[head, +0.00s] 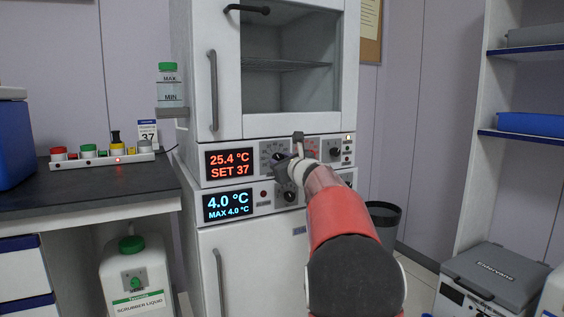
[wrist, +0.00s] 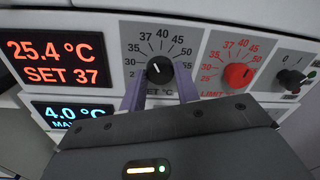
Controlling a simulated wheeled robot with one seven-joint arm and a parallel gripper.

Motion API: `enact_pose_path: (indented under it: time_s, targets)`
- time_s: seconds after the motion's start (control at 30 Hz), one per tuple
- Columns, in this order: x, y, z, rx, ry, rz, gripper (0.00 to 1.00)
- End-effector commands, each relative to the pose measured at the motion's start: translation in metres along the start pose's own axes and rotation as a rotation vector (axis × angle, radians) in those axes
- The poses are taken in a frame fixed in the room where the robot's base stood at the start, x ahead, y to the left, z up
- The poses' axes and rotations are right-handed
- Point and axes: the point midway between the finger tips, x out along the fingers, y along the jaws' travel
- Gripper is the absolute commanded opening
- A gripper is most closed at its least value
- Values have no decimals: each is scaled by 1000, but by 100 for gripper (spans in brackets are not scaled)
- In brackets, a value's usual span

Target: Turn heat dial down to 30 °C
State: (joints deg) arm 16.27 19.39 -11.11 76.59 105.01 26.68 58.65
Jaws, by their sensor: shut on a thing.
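The heat dial (wrist: 160,70) is a black knob on the white panel, with a printed scale around it and "SET °C" partly hidden below it. My gripper (wrist: 160,82) is shut on this dial, with one purple finger at its left and one at its right. A white mark shows on the knob, but its exact reading is hard to tell. The red display (wrist: 57,62) reads 25.4 °C and SET 37; it also shows in the head view (head: 230,164). In the head view my gripper (head: 283,163) is at the panel and hides most of the dial.
A red limit dial (wrist: 238,75) and a small black knob (wrist: 291,78) sit right of the heat dial. A blue display (head: 228,205) below reads 4.0 °C. A dark bin (head: 383,218) stands at right.

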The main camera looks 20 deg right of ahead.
Motion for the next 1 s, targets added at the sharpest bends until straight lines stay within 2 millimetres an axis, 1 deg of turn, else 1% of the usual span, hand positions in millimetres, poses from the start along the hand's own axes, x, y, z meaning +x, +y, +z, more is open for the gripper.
enact_pose_path:
  time_s: [0.27, 0.47, 0.67, 1.0]
  targets:
    - [0, 0, -1, -27, -2, -1, 9]
    - [0, 1, -4, -119, -7, -3, 9]
    - [0, 2, -5, -281, -16, -5, 9]
    - [0, 2, -5, -603, -32, -11, 9]
